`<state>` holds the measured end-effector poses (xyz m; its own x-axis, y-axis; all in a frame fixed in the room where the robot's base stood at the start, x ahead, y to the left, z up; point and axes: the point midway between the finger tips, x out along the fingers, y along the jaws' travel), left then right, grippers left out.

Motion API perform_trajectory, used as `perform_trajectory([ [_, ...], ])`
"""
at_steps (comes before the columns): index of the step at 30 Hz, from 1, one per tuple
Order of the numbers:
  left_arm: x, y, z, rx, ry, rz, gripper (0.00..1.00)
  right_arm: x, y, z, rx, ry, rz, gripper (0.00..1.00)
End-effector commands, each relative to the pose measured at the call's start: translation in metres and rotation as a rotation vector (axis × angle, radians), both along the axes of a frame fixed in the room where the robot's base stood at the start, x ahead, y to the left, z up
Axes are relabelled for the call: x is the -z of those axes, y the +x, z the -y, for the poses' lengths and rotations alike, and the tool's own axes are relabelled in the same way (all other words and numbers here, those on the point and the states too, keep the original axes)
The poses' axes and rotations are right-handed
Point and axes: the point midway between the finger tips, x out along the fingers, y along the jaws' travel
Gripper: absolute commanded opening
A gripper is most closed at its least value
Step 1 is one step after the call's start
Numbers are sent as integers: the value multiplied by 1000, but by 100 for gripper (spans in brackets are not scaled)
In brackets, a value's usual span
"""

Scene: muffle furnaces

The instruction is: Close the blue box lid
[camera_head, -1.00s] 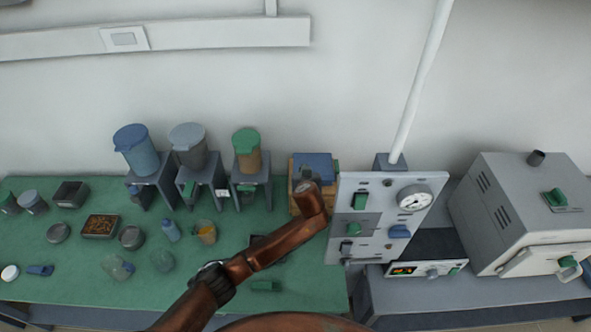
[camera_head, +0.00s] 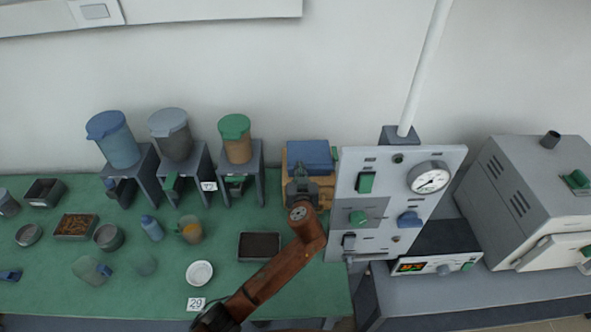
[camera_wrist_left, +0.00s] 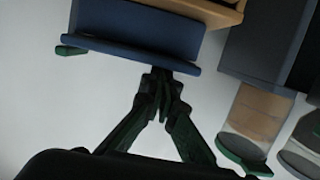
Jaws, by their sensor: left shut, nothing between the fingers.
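The blue lid (camera_head: 309,156) shows at the top of the tan box (camera_head: 288,165), left of the control panel. It appears raised, but its exact angle is hard to tell. My left gripper (camera_head: 299,172) is at the front of the box in the head view and hides part of it. In the left wrist view, the shut, empty fingers (camera_wrist_left: 165,82) point at the edge of the blue lid (camera_wrist_left: 140,30). Whether they touch it is unclear. Part of the tan box (camera_wrist_left: 205,10) shows beyond the lid there. My right gripper is not in view.
The control panel (camera_head: 398,165) stands close on the box's right. A stand with a green-lidded container (camera_head: 236,140) is on its left. A dark tray (camera_head: 259,246) and a white dish (camera_head: 199,273) lie on the green table in front. A furnace (camera_head: 535,200) is far right.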

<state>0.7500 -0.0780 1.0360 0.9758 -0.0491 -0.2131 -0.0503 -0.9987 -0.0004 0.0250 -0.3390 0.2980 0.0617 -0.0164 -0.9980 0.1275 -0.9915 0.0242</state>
Motion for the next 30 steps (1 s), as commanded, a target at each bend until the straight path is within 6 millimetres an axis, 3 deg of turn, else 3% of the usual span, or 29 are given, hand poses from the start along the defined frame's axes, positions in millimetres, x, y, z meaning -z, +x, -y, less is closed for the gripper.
perform_trajectory([
  [17,3,-6,0,0,-1,-5,0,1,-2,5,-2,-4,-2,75],
  [30,-16,-86,-4,1,-4,-3,0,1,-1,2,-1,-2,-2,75],
])
